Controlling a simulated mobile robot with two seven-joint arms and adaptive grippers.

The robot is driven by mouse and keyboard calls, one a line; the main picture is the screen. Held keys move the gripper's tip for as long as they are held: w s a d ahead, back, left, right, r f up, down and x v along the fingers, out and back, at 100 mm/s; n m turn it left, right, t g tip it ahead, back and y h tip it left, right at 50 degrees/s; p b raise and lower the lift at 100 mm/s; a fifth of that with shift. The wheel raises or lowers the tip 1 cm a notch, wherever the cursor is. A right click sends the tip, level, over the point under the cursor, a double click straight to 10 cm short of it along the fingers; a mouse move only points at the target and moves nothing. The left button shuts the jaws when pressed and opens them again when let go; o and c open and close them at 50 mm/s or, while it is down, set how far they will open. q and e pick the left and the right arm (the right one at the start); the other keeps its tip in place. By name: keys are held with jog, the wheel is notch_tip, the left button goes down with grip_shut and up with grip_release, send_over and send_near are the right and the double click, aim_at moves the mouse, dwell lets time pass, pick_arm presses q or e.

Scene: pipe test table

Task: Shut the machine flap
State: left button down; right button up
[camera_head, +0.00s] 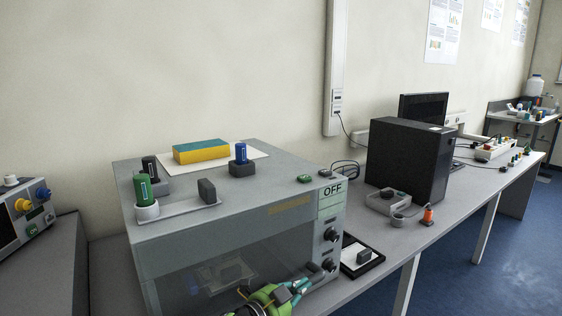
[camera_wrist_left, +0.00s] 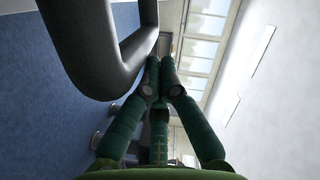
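The machine (camera_head: 240,222) is a grey box with a see-through front flap (camera_head: 205,284). The flap's lower edge is cut off by the frame, so I cannot tell how far it stands open. My green left gripper (camera_head: 314,270) is in front of the machine's lower right side, close to the knobs. In the left wrist view its fingers (camera_wrist_left: 161,64) come together at the tips with nothing visible between them. A thick dark bent bar (camera_wrist_left: 122,60) passes right beside the fingertips there; I cannot tell whether they touch. My right gripper is not in view.
A black-framed tray (camera_head: 372,262) lies right of the machine. A black computer case (camera_head: 412,160) stands beyond. An instrument (camera_head: 25,215) stands left.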

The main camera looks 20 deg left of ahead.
pick_arm(q)
jog(key=shift+w+a+f+m+b, duration=0.3)
jog(key=shift+w+a+f, duration=0.1)
jog(key=shift+a, duration=0.15)
jog(key=shift+w+a+f+m+b, duration=0.3)
jog(key=shift+w+a, duration=0.1)
jog(key=shift+a, duration=0.1)
jog(key=shift+r, duration=0.1)
jog(key=shift+r, duration=0.1)
